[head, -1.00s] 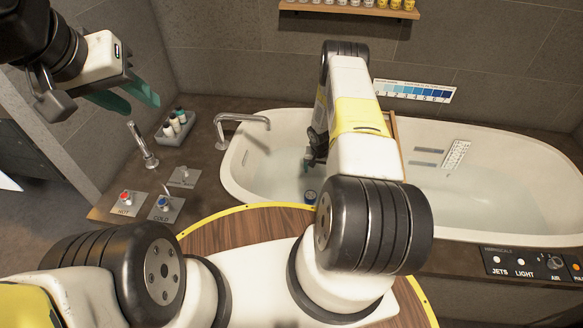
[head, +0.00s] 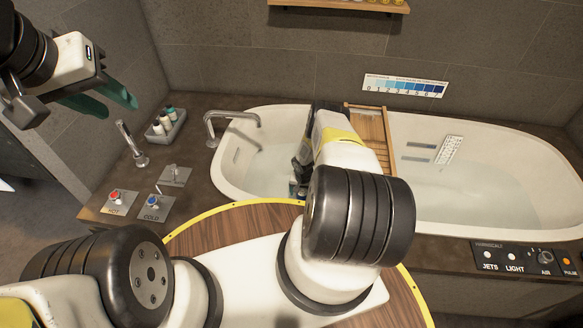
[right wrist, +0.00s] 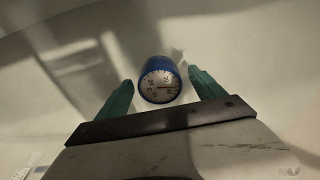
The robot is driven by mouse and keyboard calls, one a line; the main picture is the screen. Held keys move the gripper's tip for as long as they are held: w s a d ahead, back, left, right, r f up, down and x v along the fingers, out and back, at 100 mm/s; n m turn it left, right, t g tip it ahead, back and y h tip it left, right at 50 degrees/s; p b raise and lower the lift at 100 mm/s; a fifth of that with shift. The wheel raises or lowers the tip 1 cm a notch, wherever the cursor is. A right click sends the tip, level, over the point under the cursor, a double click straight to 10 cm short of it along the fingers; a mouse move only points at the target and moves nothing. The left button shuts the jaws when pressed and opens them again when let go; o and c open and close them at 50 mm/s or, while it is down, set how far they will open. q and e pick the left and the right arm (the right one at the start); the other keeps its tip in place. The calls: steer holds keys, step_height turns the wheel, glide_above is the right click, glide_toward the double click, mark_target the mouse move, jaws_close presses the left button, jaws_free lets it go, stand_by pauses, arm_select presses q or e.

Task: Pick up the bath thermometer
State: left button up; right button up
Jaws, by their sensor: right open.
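The bath thermometer (right wrist: 159,80) is a small blue round body with a pale dial, seen in the right wrist view. It lies between the fingertips of my right gripper (right wrist: 160,76), with a visible gap on both sides. The teal fingers are open and hold nothing. In the head view my right arm reaches into the tub's left part and hides most of that gripper. My left gripper (head: 120,108) is at the upper left, its teal fingers apart and empty, far from the thermometer.
The white bathtub (head: 520,150) holds water. A wooden caddy (head: 372,128) spans it just beyond my right arm. A faucet (head: 232,115) and a tray of small bottles (head: 167,132) stand at the left. A control panel (head: 525,260) is at the front right.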

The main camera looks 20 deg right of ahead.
steer(key=shift+f, duration=0.1)
steer(key=c, duration=1.7)
